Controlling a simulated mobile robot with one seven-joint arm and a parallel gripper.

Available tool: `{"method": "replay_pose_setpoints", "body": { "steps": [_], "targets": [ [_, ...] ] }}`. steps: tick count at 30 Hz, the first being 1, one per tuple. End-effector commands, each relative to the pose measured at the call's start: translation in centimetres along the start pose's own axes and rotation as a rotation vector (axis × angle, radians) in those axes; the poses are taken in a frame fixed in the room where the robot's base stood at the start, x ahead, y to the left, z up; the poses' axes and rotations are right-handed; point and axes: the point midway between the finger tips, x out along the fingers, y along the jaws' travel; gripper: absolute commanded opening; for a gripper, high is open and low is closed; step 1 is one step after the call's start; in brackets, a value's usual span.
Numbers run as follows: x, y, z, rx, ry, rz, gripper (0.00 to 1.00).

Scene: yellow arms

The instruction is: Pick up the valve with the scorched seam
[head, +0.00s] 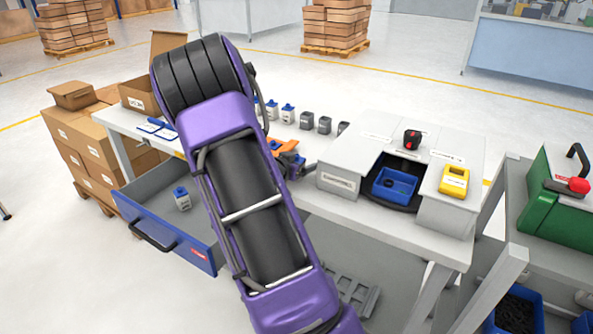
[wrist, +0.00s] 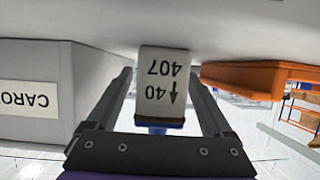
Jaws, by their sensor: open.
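A white valve (wrist: 162,85) with a blue cap stands between the fingers of my gripper (wrist: 162,78) in the wrist view, which is upside down. Its printed label reads 40 and 407 with an arrow. A dark brownish line runs where the white body meets the cap. The fingers are open on either side of it, and I cannot tell if they touch it. In the head view my purple arm hides most of this spot. Other white valves with blue caps (head: 288,113) stand in a row with grey ones (head: 307,120). One more white valve (head: 182,198) is in the open drawer.
A grey labelled housing (head: 340,180) stands close on one side of my gripper, an orange piece (wrist: 240,78) on the other. The housing area holds a blue bin (head: 394,185), a red button (head: 412,139) and a yellow device (head: 454,181). The drawer (head: 150,190) juts out at left.

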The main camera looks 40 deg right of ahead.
Motion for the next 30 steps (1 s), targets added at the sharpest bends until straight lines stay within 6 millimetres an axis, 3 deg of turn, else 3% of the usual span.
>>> {"method": "replay_pose_setpoints", "body": {
  "steps": [6, 20, 30],
  "targets": [
    [0.05, 0.00, -0.01, 0.000, 0.000, 0.000, 0.83],
    [0.02, 0.00, 0.00, -0.001, 0.000, 0.000, 0.00],
    [-0.19, -0.02, -0.57, 0.001, 0.001, -0.001, 0.00]
  ]
}}
